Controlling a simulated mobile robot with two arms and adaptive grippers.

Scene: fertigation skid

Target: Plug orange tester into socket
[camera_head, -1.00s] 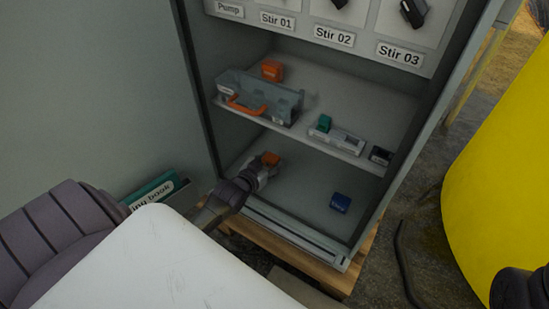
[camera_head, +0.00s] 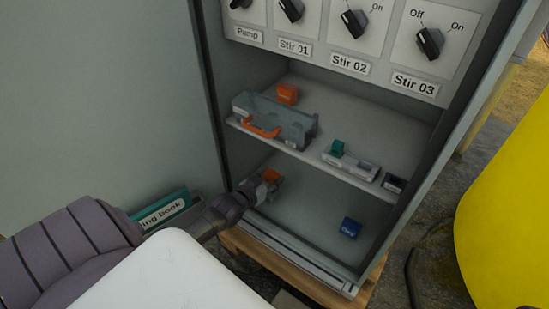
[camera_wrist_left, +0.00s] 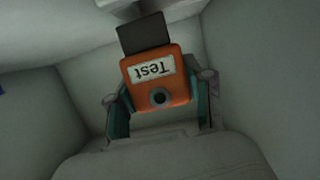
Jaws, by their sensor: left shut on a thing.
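The orange tester (camera_head: 271,176) is in the lower compartment of the open cabinet, near its left side. My left gripper (camera_head: 264,187) is shut on it. In the left wrist view, the tester (camera_wrist_left: 155,82) sits between the two fingers of my left gripper (camera_wrist_left: 158,100), with its "Test" label upside down and a dark block at its far end. I cannot tell whether that block touches anything. A strip (camera_head: 350,163) with a green piece (camera_head: 337,148) and a small dark unit (camera_head: 394,183) are on the middle shelf; which is the socket is unclear. My right gripper is not in view.
A grey case (camera_head: 275,122) with an orange handle stands on the middle shelf, with an orange block (camera_head: 287,94) behind it. A blue block (camera_head: 350,228) lies on the lower floor. Labelled knobs (camera_head: 353,24) are above. A yellow tank (camera_head: 510,205) stands at right.

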